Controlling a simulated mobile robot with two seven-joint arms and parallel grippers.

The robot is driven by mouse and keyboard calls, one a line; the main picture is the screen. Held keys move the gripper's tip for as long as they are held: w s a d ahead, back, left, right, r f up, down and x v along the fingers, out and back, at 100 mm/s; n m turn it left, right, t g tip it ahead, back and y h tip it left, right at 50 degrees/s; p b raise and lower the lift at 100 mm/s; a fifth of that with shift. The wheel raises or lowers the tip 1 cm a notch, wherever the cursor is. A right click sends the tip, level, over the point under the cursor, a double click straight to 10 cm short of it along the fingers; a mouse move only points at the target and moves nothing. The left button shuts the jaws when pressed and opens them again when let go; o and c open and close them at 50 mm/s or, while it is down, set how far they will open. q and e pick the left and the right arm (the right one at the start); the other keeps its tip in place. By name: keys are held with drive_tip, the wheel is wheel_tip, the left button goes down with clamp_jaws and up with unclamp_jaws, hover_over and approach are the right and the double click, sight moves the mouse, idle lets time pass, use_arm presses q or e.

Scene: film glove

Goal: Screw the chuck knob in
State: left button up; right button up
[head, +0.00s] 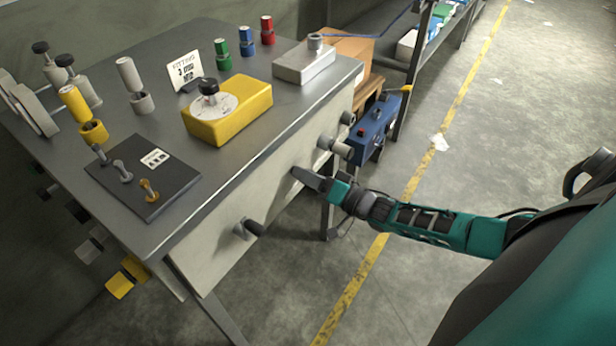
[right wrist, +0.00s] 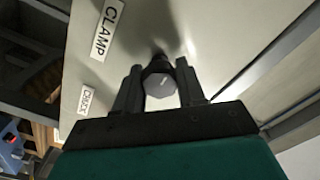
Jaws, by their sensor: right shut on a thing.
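My right gripper (head: 300,177) reaches the pale front panel (head: 275,190) of the workbench from the right. In the right wrist view its two fingers (right wrist: 160,78) are shut on the chuck knob (right wrist: 160,86), a dark-sided knob with a light grey, faceted end face. The knob sits against the panel, and its shaft is mostly hidden behind it. In the head view the gripper covers this knob. My left gripper is not in view.
A "CLAMP" label (right wrist: 104,30) and a smaller label (right wrist: 86,99) are on the panel. A blue box (head: 372,130) stands behind the gripper. Floor in front is clear.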

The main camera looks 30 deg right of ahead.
drive_tip(key=m, duration=0.4)
drive_tip(key=m+b, duration=0.1)
drive_tip(key=m, duration=0.1)
drive_tip(key=shift+s+d+f, duration=0.1)
drive_tip(key=shift+d+f, duration=0.05)
drive_tip(key=shift+f, duration=0.1)
idle(0.5)
drive_tip(key=o, duration=0.9)
drive_tip(key=shift+r, duration=0.1)
drive_tip(key=shift+o, duration=0.8)
drive_tip(key=shift+r, duration=0.1)
drive_tip(key=v, duration=1.2)
drive_tip(key=shift+s+p, duration=0.4)
drive_tip(key=shift+d, duration=0.15)
